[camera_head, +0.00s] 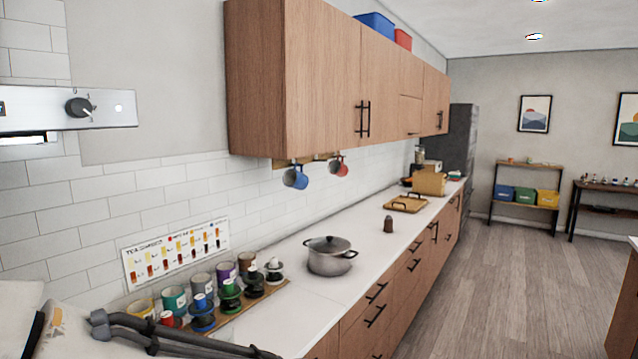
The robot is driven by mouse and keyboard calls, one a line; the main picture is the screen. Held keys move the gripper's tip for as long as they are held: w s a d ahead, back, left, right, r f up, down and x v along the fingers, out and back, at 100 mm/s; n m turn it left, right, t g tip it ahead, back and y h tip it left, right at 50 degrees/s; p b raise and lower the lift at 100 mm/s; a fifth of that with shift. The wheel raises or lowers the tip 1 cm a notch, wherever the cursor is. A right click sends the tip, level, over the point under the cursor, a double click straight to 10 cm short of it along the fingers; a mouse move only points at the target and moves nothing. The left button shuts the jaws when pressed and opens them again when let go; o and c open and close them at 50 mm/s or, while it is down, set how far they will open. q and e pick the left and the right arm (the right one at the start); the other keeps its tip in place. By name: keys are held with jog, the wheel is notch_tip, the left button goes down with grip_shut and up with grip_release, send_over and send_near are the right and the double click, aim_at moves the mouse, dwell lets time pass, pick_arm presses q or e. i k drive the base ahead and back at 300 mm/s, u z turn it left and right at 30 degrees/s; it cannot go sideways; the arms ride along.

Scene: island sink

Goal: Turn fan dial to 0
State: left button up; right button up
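The fan dial (78,107) is a dark round knob on the steel range hood panel (30,108) at the upper left. A pale pointer mark shows on the knob, toward its right side. The numbers around it are too small to read. A small round white button or light (118,108) sits to the right of the dial on the same panel. I make out no gripper fingers in this view, and nothing touches the dial. Dark jointed bars cross the lower left corner; I cannot tell whether they are part of my arm.
A wooden wall cabinet (310,85) stands out to the right of the hood. On the counter (295,302) below are a lidded pot (330,258) and several jars and cans beneath a chart (176,252). The wall beside the hood panel is bare. Open floor (500,290) lies at the right.

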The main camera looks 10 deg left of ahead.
aim_at(78, 108)
jog(key=u, duration=2)
